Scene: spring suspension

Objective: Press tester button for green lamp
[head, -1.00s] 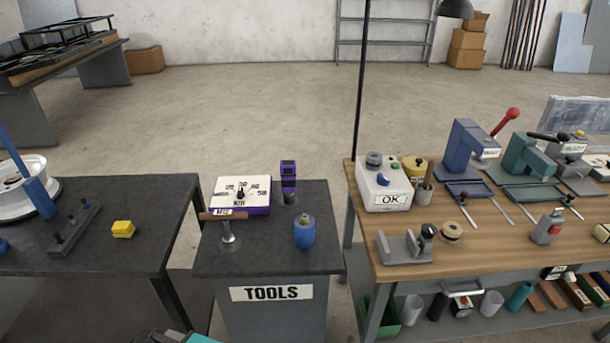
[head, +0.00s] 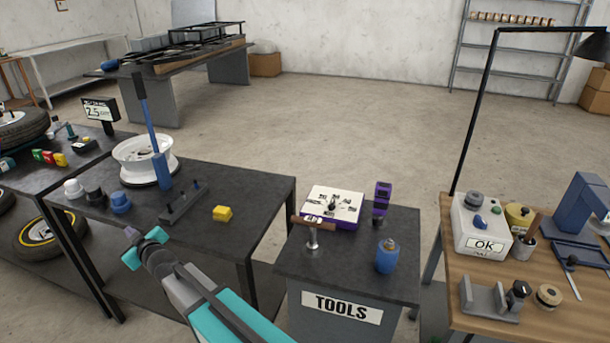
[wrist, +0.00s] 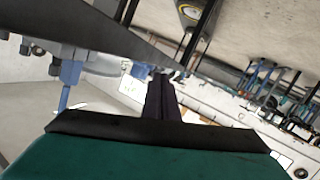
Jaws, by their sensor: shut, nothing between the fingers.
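A white box with a grey knob, a blue button (head: 481,221) and an "OK" display (head: 486,245) stands at the right in the head view, on the wooden bench; it looks like the tester (head: 466,238). I cannot make out a lit green lamp on it. My gripper (head: 143,250) is in front of the dark table at the left in the head view, far from the tester. In the wrist view its dark fingers (wrist: 160,98) are together and hold nothing. The tester cannot be made out in the wrist view.
The tools cabinet (head: 292,262), with a white gauge plate, a T-handled tool and a blue canister (head: 387,257), stands between my gripper and the wooden bench (head: 452,312). A lamp post rises behind the tester.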

